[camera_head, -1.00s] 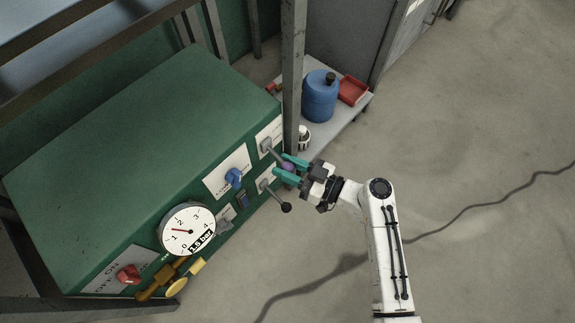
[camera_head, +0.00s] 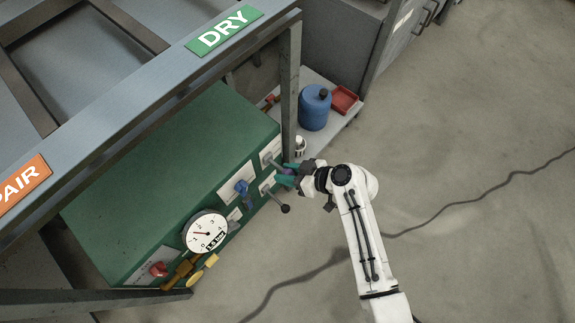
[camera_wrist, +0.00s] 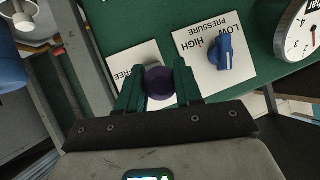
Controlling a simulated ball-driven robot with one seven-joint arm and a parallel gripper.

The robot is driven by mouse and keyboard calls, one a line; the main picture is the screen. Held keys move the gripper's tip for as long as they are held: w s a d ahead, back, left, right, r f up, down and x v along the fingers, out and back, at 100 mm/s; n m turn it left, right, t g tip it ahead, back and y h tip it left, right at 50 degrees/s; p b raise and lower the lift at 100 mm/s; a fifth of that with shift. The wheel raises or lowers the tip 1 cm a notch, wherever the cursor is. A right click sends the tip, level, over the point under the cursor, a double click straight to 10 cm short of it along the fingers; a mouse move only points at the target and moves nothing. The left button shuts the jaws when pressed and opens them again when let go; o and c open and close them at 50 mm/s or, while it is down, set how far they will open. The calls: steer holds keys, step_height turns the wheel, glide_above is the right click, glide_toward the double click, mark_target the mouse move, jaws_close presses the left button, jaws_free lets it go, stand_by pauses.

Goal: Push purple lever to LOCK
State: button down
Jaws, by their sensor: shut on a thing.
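The purple lever's round knob (camera_wrist: 160,84) sits between the two green fingers of my gripper (camera_wrist: 160,88) in the wrist view. My gripper is shut on it. In the head view my gripper (camera_head: 285,174) is at the right front of the green panel box (camera_head: 160,185), with the lever's shaft (camera_head: 272,161) reaching out to it from a white plate. A plate beside the knob in the wrist view reads "FREE" (camera_wrist: 125,68); LOCK lettering is not visible. Much of the lever is hidden by the knob and fingers.
A black-knobbed lever (camera_head: 285,209) stands just below my gripper. A blue pressure knob (camera_head: 241,187), a gauge (camera_head: 207,232), a red handle (camera_head: 158,269) and yellow valves (camera_head: 196,276) line the panel. A grey post (camera_head: 290,85) rises close behind. Open floor lies to the right.

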steer(key=r+h+p, duration=0.1)
steer(key=p, duration=0.1)
steer(key=r+g+h+p, duration=0.1)
steer(key=shift+w+a+r+p, duration=0.15)
steer(key=shift+a+p, duration=0.05)
steer(key=shift+p, duration=0.2)
steer(key=shift+m+g+h+p, duration=0.3)
steer(key=shift+g+h+p, duration=0.1)
steer(key=shift+p, duration=0.2)
steer(key=shift+w, duration=0.1)
steer(key=c, duration=0.8)
jaws_free()
steer(key=shift+a, duration=0.1)
steer(key=shift+r, duration=0.15)
steer(key=p+v, duration=0.3)
steer(key=v, duration=0.7)
steer(key=shift+r, duration=0.3)
